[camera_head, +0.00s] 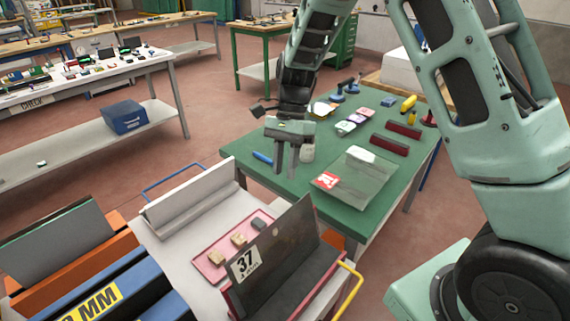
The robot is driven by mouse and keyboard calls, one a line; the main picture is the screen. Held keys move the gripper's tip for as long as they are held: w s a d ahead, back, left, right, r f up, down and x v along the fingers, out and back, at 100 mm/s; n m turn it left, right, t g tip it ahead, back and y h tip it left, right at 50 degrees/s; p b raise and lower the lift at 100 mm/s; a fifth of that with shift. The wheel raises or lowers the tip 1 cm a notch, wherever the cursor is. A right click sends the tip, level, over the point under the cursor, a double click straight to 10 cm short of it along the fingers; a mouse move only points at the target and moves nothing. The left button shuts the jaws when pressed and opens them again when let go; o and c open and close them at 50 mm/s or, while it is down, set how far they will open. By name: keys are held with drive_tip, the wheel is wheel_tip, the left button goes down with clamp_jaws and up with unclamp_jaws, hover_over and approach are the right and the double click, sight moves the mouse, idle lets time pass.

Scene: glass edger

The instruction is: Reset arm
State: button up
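My gripper (286,165) hangs at the end of my arm, pointing down over the left part of the green table (338,223). Its two fingers stand a little apart with a narrow gap, and nothing shows between them. The arm reaches in from the upper right and bends down to the gripper. A blue-handled tool (262,157) and a small pale cylinder (307,153) are close by the gripper in the picture. I cannot tell how high the fingers are above the table.
A glass-like block (362,176), dark red bars (390,147) and a yellow tool (408,104) lie on the table. In front, a cart with a dark panel marked 37 (272,262) holds a pink tray (217,262). A white bench (140,65) stands left. Floor between is clear.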

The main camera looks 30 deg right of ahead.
drive_tip(key=s+a+r+n+t+h, duration=0.1)
drive_tip(key=s+a+r+n, duration=0.1)
drive_tip(key=s+n, duration=0.5)
drive_tip(key=s+a+r+n+t, duration=0.1)
drive_tip(key=s+a+r+n, duration=0.1)
drive_tip(key=s+a+n, duration=0.3)
drive_tip(key=s+a+r+n+t+h, duration=0.1)
drive_tip(key=s+a+r+n, duration=0.1)
drive_tip(key=s+n, duration=0.7)
drive_tip(key=s+a, duration=0.1)
drive_tip(key=s, duration=0.3)
drive_tip(key=shift+a+r+n+t+h, duration=0.25)
drive_tip(key=shift+r+n+t+h, duration=0.05)
drive_tip(key=shift+r+n+t, duration=0.1)
